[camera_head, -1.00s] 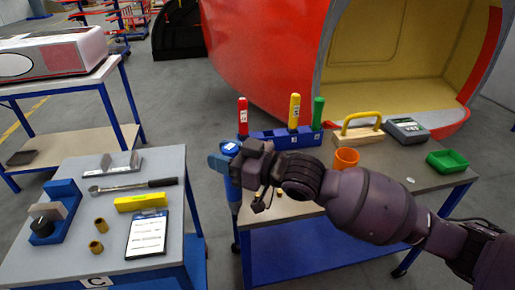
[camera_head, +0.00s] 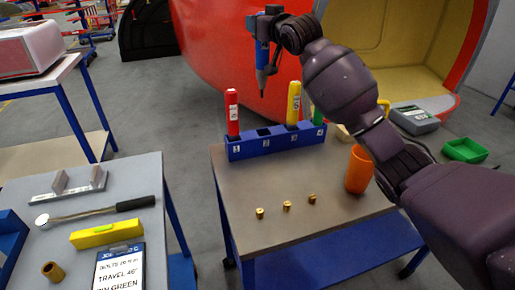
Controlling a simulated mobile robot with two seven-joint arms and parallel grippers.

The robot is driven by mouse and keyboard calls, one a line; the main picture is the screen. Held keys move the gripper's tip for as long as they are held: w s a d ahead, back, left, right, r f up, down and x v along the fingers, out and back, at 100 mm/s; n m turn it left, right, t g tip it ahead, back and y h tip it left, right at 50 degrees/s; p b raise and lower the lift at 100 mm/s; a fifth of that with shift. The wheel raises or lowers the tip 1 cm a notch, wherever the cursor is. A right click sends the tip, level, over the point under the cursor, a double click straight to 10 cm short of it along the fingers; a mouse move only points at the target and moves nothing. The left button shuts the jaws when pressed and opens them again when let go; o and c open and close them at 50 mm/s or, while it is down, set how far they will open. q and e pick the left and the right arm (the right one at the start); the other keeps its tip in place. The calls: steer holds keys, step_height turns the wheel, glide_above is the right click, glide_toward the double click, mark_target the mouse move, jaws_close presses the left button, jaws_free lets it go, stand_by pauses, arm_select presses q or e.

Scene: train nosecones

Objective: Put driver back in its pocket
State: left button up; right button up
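My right gripper (camera_head: 264,24) is shut on the blue driver (camera_head: 262,58). It holds the driver about upright with the dark tip down, above the blue rack (camera_head: 250,152). The rack stands at the back left of the right table. The red driver (camera_head: 232,112) stands in its leftmost pocket. The yellow driver (camera_head: 294,103) stands in the third pocket, and the green driver (camera_head: 319,116) is at the right end, partly hidden by my arm. The second pocket (camera_head: 264,132) looks empty. The blue driver's tip is clear of the rack. My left gripper is not in view.
Several small brass pieces (camera_head: 287,205) lie at the front of the right table (camera_head: 240,190). An orange cup (camera_head: 359,169), a grey meter (camera_head: 414,120) and a green tray (camera_head: 465,150) are to the right. A left table holds a torque wrench (camera_head: 90,214) and a yellow level (camera_head: 107,232).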

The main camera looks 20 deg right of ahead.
steer(key=w, duration=0.1)
steer(key=b, duration=0.2)
glide_above(262, 92)
steer(key=w, duration=0.3)
steer(key=shift+h, duration=0.3)
steer(key=f, duration=1.3)
steer(key=shift+d, duration=0.4)
steer(key=shift+f, duration=0.55)
step_height(262, 92, down, 5)
steer(key=shift+f+b, duration=0.2)
steer(key=shift+b, duration=0.4)
steer(key=shift+f, duration=0.1)
steer(key=o, duration=1)
steer(key=shift+f, duration=0.1)
